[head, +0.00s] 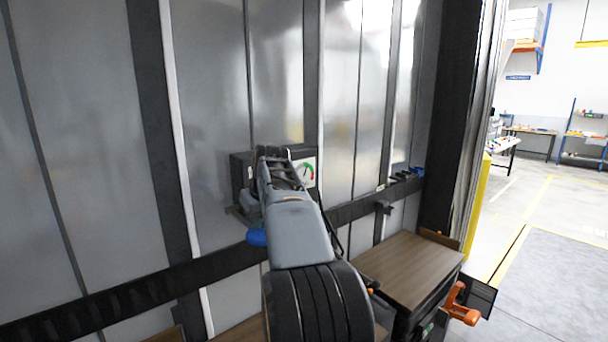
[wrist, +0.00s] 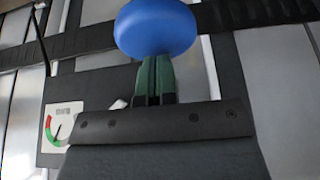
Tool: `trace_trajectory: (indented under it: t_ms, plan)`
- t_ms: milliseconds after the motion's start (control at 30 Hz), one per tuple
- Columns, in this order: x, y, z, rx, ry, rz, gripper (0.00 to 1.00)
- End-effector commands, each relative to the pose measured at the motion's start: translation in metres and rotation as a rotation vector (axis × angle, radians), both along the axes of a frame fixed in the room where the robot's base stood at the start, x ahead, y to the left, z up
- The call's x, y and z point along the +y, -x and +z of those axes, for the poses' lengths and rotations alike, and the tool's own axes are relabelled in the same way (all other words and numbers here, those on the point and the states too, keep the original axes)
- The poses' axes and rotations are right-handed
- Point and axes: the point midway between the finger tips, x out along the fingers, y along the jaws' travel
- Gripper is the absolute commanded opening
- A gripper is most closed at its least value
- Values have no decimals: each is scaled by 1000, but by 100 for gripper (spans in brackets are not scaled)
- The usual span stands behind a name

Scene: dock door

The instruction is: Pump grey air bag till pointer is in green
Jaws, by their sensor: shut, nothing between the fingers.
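A dark box with a white gauge (head: 305,172) is on the wall behind my arm. The gauge also shows in the wrist view (wrist: 64,127), with a red and a green part on its arc. Its thin pointer appears to lie toward the green, but it is too small to be sure. A blue rounded knob (wrist: 155,28) is just beyond my gripper's fingertips; it also shows in the head view (head: 257,237). My gripper (wrist: 156,82) is shut and empty, fingers toward the knob; I cannot tell whether they touch it. I cannot make out the grey air bag for certain.
Tall grey shiny panels (head: 80,130) with dark uprights fill the left and middle. A black horizontal rail (head: 120,297) crosses them. A brown-topped cabinet (head: 408,268) stands at lower right, with an orange part (head: 461,304) beside it. Open floor (head: 560,270) lies at the right.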

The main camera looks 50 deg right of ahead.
Motion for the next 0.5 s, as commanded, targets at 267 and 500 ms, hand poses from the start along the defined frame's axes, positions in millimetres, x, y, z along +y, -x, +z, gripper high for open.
trace_trajectory:
  t_ms: [267, 500]
  plan:
    - [0, 0, 30, 2, -2, -1, 0]
    - [0, 0, 53, 2, -2, -1, 0]
